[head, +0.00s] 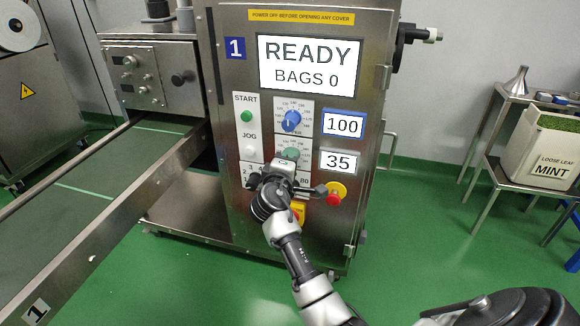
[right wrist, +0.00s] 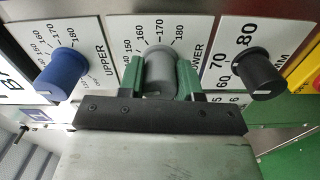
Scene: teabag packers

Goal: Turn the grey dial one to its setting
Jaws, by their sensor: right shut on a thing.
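The grey dial (right wrist: 160,72) sits on the front panel of machine 1, on the scale marked LOWER. My right gripper (head: 290,156) reaches the panel below the blue dial (head: 291,121). In the right wrist view its two green fingers (right wrist: 160,80) stand on either side of the grey dial and are shut on it. In the head view the gripper mostly hides the grey dial. A grey-framed display (head: 338,162) beside it reads 35. My left gripper is not in view.
The blue-framed display (head: 343,124) reads 100. The black dial (right wrist: 258,76) is close beside my gripper in the wrist view. A red stop button (head: 336,193) is right of my gripper. The screen (head: 310,65) reads READY, BAGS 0. A conveyor (head: 90,175) runs left.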

